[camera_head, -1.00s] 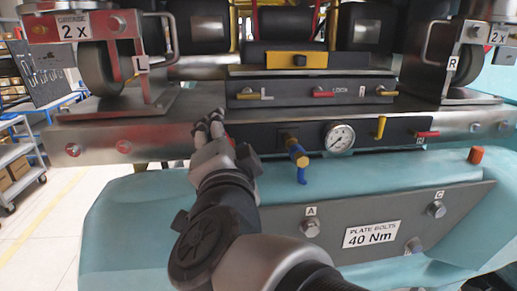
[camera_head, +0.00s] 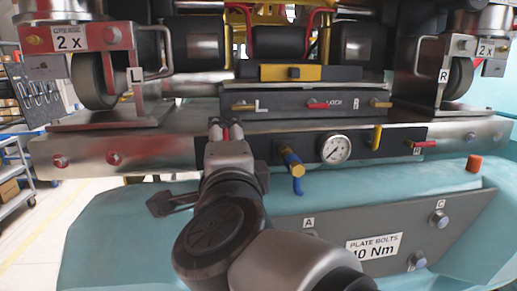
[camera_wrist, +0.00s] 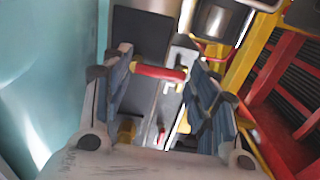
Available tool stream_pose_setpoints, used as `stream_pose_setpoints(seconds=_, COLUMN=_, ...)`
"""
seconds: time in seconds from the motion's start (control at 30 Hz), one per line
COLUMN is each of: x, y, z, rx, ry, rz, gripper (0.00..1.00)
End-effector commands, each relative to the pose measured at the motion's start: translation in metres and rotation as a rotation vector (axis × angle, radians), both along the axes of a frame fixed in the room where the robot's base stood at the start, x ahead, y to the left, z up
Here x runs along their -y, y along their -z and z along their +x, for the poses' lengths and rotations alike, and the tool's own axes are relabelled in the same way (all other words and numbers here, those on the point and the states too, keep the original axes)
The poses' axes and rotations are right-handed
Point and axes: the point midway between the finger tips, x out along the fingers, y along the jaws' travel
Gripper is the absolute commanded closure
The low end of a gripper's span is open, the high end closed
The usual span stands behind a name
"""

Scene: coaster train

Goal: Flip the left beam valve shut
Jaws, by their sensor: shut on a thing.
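The left beam valve's red lever (camera_wrist: 158,72) lies crosswise between my gripper's fingers (camera_wrist: 158,62) in the wrist view, its two ends meeting the finger pads. My gripper (camera_head: 226,124) is shut on it. In the head view the gripper stands upright at the left end of the black valve panel (camera_head: 375,148) on the beam. There it hides most of the lever, and only a little red shows between the fingers. I cannot make out the lever's angle to its pipe. The matching right beam valve's red lever (camera_head: 426,144) points sideways beside its R label.
A brass tap with a blue handle (camera_head: 292,165) and a pressure gauge (camera_head: 335,148) sit just right of my gripper. A yellow lever (camera_head: 377,138) stands upright further right. Above is a dark block (camera_head: 290,103) with small levers. Teal bodywork (camera_head: 110,225) lies below.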

Motion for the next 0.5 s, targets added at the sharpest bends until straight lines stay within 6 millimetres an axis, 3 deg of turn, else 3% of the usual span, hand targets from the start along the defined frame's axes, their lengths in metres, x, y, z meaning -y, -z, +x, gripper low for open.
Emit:
stream_pose_setpoints(seconds=0.33, x=0.0005, y=-0.0028, z=-0.0001, rx=0.002, ry=0.001, rz=0.009, gripper=0.7)
stream_pose_setpoints(seconds=0.37, x=0.0006, y=-0.0028, z=-0.0001, rx=0.002, ry=0.001, rz=0.009, gripper=0.45)
stream_pose_setpoints(seconds=0.5, x=0.0005, y=-0.0022, z=-0.0001, rx=0.002, ry=0.001, rz=0.007, gripper=0.36)
